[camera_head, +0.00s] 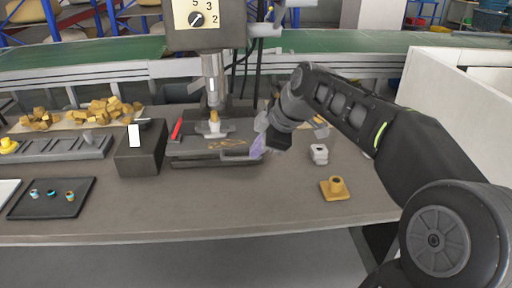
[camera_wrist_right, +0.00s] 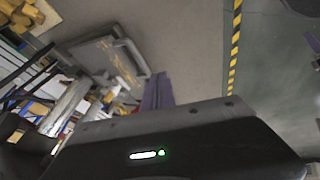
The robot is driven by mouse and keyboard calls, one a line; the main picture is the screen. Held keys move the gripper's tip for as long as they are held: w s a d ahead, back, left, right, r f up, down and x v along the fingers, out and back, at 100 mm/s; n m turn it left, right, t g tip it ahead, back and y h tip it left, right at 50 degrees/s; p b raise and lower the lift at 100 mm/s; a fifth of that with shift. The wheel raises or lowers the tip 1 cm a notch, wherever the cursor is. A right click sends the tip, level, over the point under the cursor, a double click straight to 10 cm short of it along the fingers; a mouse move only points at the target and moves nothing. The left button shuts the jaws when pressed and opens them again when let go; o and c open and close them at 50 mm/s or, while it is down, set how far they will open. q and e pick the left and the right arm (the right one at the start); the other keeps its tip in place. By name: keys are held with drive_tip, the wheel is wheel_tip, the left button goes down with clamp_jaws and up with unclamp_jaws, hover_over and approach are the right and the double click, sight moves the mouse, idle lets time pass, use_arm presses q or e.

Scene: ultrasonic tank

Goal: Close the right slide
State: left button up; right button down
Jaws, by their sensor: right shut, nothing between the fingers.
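A grey metal stand with a flat plate (camera_head: 195,150) sits below the spindle (camera_head: 213,85) of a bench machine at the middle of the table. Yellow-brown marks or bits lie on the plate. In the right wrist view the grey plate (camera_wrist_right: 88,62) has a raised frame along its side. I cannot tell for sure which part is the right slide. My right gripper (camera_head: 259,147) is at the plate's right end, its purple fingers shut and empty, pointing down-left. The fingers also show in the right wrist view (camera_wrist_right: 157,90), beside the frame's corner. Contact is unclear. My left gripper is not in view.
A dark block (camera_head: 141,155) stands left of the plate, with a black tray (camera_head: 52,205) of small parts farther left. A white part (camera_head: 319,153) and a yellow flanged piece (camera_head: 336,188) stand right of my gripper. The front middle of the table is clear.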

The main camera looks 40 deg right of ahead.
drive_tip(key=w+d+f+p, duration=0.1)
drive_tip(key=w+d+f, duration=0.1)
drive_tip(key=w+f, duration=0.5)
drive_tip(key=shift+w+f, duration=0.25)
drive_tip(key=shift+w, duration=0.05)
drive_tip(key=shift+d, duration=0.1)
drive_tip(key=shift+w+d, duration=0.65)
drive_tip(key=shift+w, duration=0.2)
drive_tip(key=shift+w+d, duration=0.6)
drive_tip(key=shift+w, duration=0.2)
drive_tip(key=shift+a, duration=0.1)
